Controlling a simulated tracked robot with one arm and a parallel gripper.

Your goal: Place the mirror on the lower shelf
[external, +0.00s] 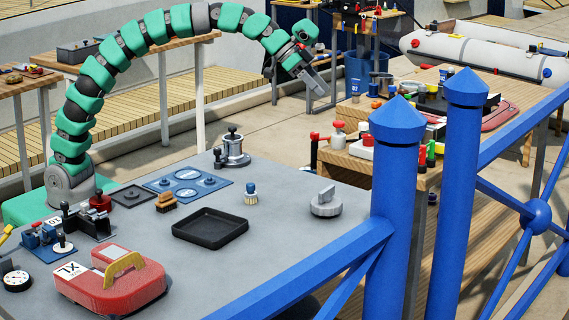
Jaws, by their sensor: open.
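My gripper (313,83) is open and empty, held high in the air beyond the far edge of the grey table. It is well apart from everything on that table. I cannot pick out a mirror for certain. A flat dark square plate (131,196) lies on the grey table near my arm's base, but I cannot tell what it is. A wooden bench (351,173) stands to the right of the grey table. Lower wooden boards (469,246) show behind the blue posts; I cannot tell whether these are the lower shelf.
Blue posts and rails (395,175) stand in front at the right. A grey inflatable boat (480,52) lies behind.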

